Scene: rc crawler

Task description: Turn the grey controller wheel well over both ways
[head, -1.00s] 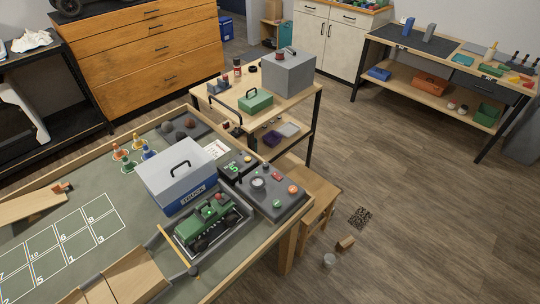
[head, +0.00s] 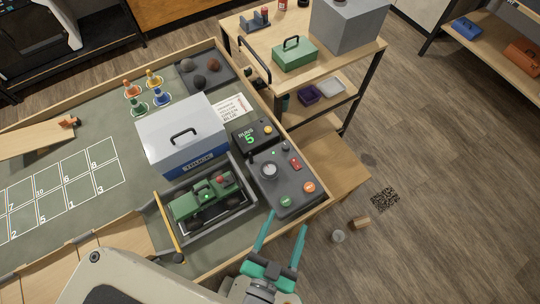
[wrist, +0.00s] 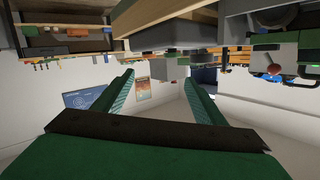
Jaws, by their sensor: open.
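The grey controller wheel (head: 269,170) is a round knob on the dark controller box (head: 288,200) at the table's right edge. The box also carries a red switch, a green button and an orange button. My gripper (head: 283,222) is in the lower middle of the head view, its two teal fingers open and empty. It is near the table's front right edge, below the controller box in the picture and apart from the wheel. In the wrist view my gripper (wrist: 158,85) also shows open, with nothing between the fingers; I cannot make out the wheel there.
A green truck (head: 206,200) sits in a grey tray left of the controller. A white and blue truck box (head: 181,135) and a counter display reading 5 (head: 250,138) stand behind. A wooden stool (head: 335,165) and a side table (head: 374,45) are to the right.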

